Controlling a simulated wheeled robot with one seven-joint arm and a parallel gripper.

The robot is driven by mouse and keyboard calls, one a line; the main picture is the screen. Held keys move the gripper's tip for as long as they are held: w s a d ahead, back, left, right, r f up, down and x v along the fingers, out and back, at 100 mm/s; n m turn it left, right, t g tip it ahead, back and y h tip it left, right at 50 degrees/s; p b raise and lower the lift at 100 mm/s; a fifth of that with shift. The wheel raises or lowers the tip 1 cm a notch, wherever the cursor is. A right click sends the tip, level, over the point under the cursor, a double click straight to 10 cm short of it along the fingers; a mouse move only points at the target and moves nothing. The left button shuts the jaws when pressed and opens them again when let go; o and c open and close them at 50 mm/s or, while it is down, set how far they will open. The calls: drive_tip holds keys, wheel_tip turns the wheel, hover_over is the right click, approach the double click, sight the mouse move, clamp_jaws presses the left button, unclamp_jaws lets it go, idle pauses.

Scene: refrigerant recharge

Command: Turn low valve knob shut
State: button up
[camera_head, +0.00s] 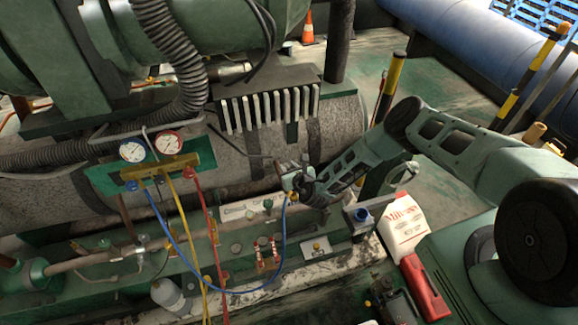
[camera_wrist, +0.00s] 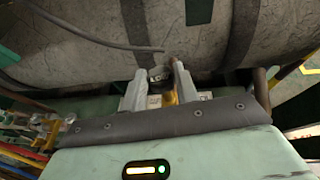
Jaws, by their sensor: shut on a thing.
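The gauge manifold (camera_head: 163,167) is brass, on a green plate at the left, with a blue-rimmed and a red-rimmed gauge. A small blue knob (camera_head: 131,185), which looks like the low valve knob, is at its left end; a red knob (camera_head: 193,173) is at its right. My gripper (camera_head: 289,180) is well to the right of the blue knob and apart from it. In the wrist view, my gripper (camera_wrist: 158,76) has its fingers around a small brass fitting (camera_wrist: 169,98), partly hidden. The blue hose (camera_head: 253,285) loops from the manifold up to my gripper. The knob's setting cannot be read.
Yellow (camera_head: 187,240) and red hoses (camera_head: 207,225) hang below the manifold. The large grey cylinder (camera_head: 80,205) lies behind my gripper. A finned block (camera_head: 270,108) stands above. A box with a blue cap (camera_head: 362,214) and a white-and-red container (camera_head: 405,225) are at the right.

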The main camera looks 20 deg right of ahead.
drive_tip(key=shift+w+r, duration=0.1)
drive_tip(key=o, duration=1)
drive_tip(key=shift+b+v, duration=1.9)
drive_tip(key=shift+v, duration=6.85)
